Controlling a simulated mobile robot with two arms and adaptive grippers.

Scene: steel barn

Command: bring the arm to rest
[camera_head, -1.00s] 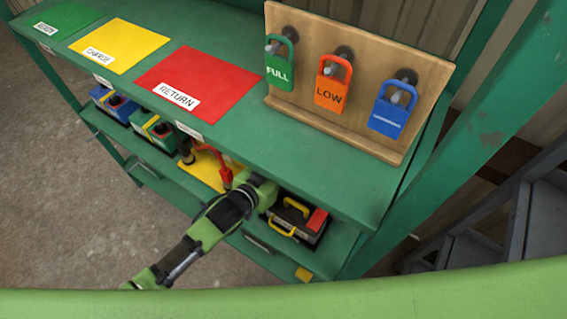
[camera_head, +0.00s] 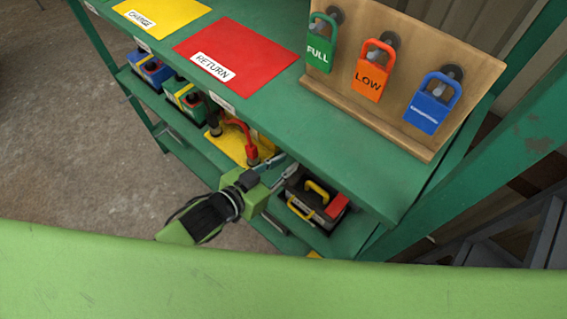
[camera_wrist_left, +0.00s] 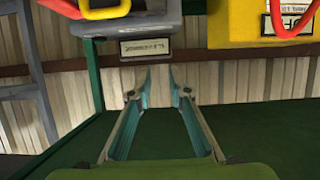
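A grey item (camera_wrist_left: 155,25) with a red and yellow handle is beyond the fingers at the top left, and a yellow item (camera_wrist_left: 235,25) is at the top right. My right gripper is in neither view.
The green shelf unit's top (camera_head: 255,105) carries a red RETURN mat (camera_head: 235,48) and a yellow CHARGE mat (camera_head: 165,12). A wooden board (camera_head: 400,60) holds green, orange and blue padlocks. Bare floor (camera_head: 70,150) lies left.

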